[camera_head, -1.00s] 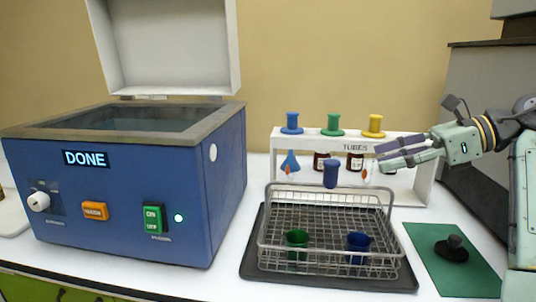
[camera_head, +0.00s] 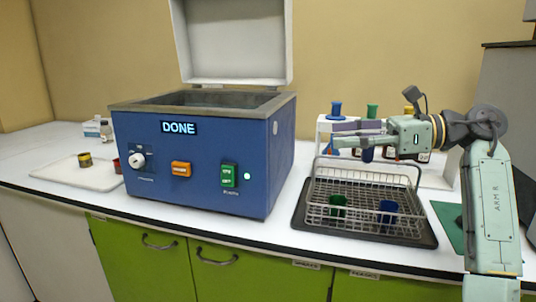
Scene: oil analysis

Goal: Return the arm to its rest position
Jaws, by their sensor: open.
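My gripper (camera_head: 340,135) is at the right, in front of the white tube rack and above the back of the wire basket (camera_head: 397,189). My arm rises from the lower right and bends at the elbow. The white rack (camera_head: 440,177) is partly hidden behind the gripper. It bears a blue cap (camera_head: 336,108), a green cap (camera_head: 372,110) and a yellow cap partly hidden by my wrist. A dark blue piece (camera_head: 367,155) shows just below the gripper; whether they touch is unclear.
A blue bath (camera_head: 207,195) with its lid (camera_head: 235,40) raised reads DONE. The basket stands on a dark tray (camera_head: 310,228) and holds a green cup (camera_head: 338,205) and a blue cup (camera_head: 388,210). A white tray (camera_head: 95,180) with small containers lies at left. A green mat (camera_head: 447,220) is partly behind my arm.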

